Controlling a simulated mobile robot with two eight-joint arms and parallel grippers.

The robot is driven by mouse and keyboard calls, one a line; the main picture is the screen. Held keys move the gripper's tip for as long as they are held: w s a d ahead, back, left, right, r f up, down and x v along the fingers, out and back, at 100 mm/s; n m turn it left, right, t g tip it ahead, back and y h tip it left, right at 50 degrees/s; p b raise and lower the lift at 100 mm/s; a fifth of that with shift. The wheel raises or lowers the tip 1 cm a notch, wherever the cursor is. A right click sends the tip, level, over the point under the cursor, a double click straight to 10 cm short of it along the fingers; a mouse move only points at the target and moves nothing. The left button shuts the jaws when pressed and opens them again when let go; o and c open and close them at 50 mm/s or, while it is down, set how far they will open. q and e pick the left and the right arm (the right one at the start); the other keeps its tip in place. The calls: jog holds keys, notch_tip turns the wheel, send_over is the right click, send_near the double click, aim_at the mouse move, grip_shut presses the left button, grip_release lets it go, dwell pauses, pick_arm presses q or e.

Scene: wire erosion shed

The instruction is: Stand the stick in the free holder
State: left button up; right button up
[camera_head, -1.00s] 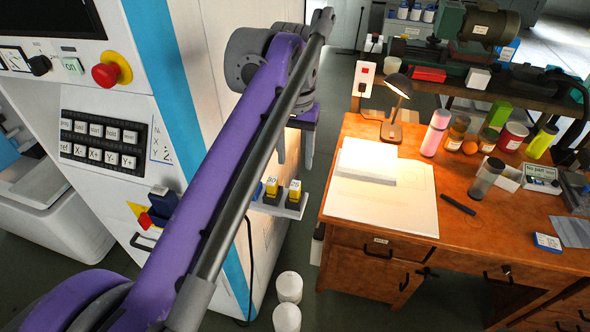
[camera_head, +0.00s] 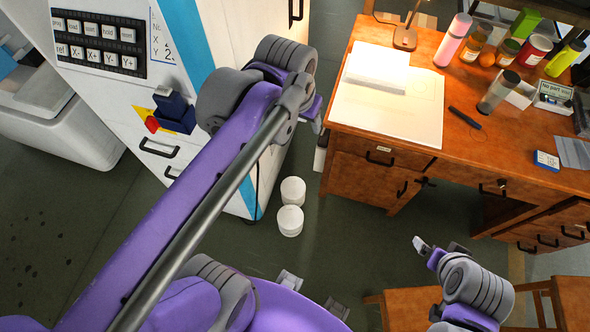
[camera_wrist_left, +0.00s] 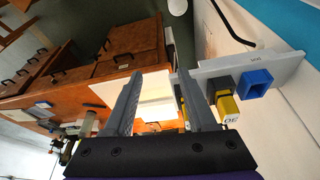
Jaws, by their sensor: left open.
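My left gripper (camera_head: 316,122) is partly hidden by its own arm in the head view. In the left wrist view it (camera_wrist_left: 160,104) is open, with nothing seen held between its fingers. A grey ledge (camera_wrist_left: 288,70) on the white cabinet carries a blue holder (camera_wrist_left: 257,80) with a dark, empty-looking opening, right of the fingers and apart from them. Beside it a yellow labelled block (camera_wrist_left: 228,109) sits in a dark holder; another yellow piece shows behind the right finger. I cannot surely identify the stick. My right gripper (camera_head: 425,245) is small at lower right; its opening is unclear.
The wooden desk (camera_head: 402,155) carries a white sheet, a dark rod-like item (camera_head: 464,117), bottles and jars. Two white tubs (camera_head: 291,205) stand on the floor beside the cabinet (camera_head: 232,35). A wooden stool or chair is at lower right. Open floor lies between.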

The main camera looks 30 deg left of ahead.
pick_arm(q)
jog(key=s+d+f+t, duration=0.1)
jog(key=s+f, duration=0.2)
jog(key=f, duration=0.2)
jog(key=s+d+f+m+t, duration=0.1)
jog(key=s+f, duration=0.3)
jog(key=f, duration=0.2)
jog(key=shift+f, duration=0.3)
